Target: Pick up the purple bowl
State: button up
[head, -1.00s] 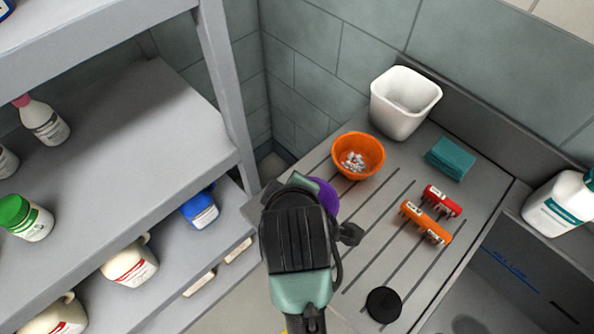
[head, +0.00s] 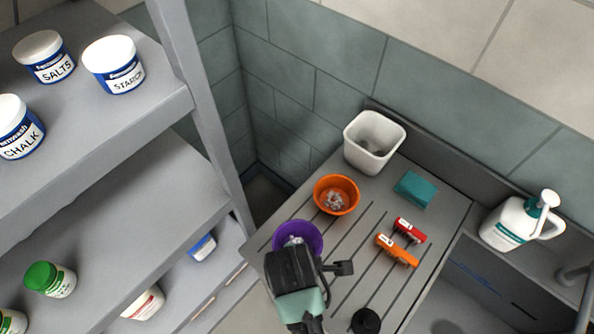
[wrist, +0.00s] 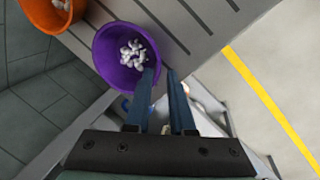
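The purple bowl (head: 311,237) stands on the grooved grey counter, near its left edge, with small pale pieces inside. My arm hides its near side in the head view. In the wrist view the purple bowl (wrist: 109,70) is upper left of centre. My gripper (wrist: 160,71) is open and empty, with its two dark blue fingers a short gap apart. In that view the left fingertip overlaps the bowl's right rim and the right fingertip lies just outside it. I cannot tell whether either touches. The fingers are hidden in the head view.
An orange bowl (head: 337,182) with pale pieces stands just behind the purple one. A white bin (head: 371,158), teal block (head: 415,189), red brush (head: 410,230), orange brush (head: 397,251) and black disc (head: 366,320) are on the counter. Shelving (head: 190,100) stands left.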

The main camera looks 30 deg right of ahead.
jog(key=shift+p+x, duration=0.5)
jog(key=shift+x, duration=2.9)
jog(key=shift+w+d, duration=0.15)
jog(key=shift+c, duration=0.4)
grip_shut()
